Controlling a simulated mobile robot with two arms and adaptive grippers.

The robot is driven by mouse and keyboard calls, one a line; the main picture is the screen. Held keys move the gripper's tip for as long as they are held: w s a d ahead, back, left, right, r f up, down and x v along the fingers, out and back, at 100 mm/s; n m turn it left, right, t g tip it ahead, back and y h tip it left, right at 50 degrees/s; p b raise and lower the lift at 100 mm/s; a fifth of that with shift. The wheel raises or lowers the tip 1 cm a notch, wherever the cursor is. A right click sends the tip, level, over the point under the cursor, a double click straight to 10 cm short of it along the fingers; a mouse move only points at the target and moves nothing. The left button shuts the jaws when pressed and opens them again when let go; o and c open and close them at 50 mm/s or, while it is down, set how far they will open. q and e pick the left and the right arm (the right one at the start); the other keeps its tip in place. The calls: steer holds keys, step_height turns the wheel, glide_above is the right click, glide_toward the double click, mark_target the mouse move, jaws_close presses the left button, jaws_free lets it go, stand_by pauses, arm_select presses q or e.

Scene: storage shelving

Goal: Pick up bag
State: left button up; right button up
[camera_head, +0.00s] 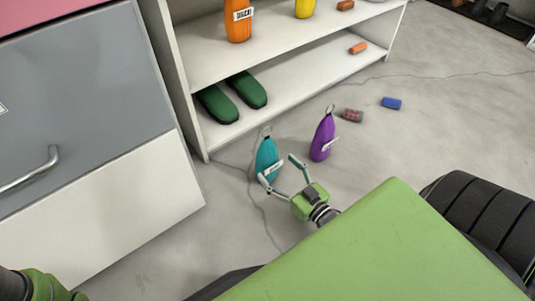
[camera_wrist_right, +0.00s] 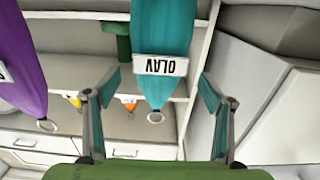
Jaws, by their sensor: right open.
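A teal bag (camera_head: 266,158) with a white label and a ring at its top stands on the floor in front of the shelf. In the right wrist view, which is upside down, the teal bag (camera_wrist_right: 163,35) lies between the finger lines, and its label reads "OLAV". My right gripper (camera_head: 281,172) is open just in front of the bag; its fingers (camera_wrist_right: 157,90) are spread to either side. I cannot tell if they touch it. A purple bag (camera_head: 322,138) with a ring stands to the right. My left gripper is out of view.
A white shelf (camera_head: 300,79) behind holds green shoes (camera_head: 233,96), an orange bag (camera_head: 238,20) and a yellow item (camera_head: 305,8). A grey and white drawer cabinet (camera_head: 95,110) stands left. A red patterned item (camera_head: 352,116) and a blue block (camera_head: 391,103) lie on the floor.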

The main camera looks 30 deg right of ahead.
mark_target(267, 157)
steer(key=shift+w, duration=0.3)
steer(key=w+b, duration=0.4)
steer(key=shift+a+f, duration=0.1)
steer(key=shift+f, duration=0.1)
steer(key=shift+w+r+b, duration=0.2)
steer(key=shift+w+b, duration=0.15)
steer(key=shift+w, duration=0.3)
steer(key=shift+r, duration=0.1)
steer(key=c, duration=2.1)
steer(key=shift+r, duration=0.1)
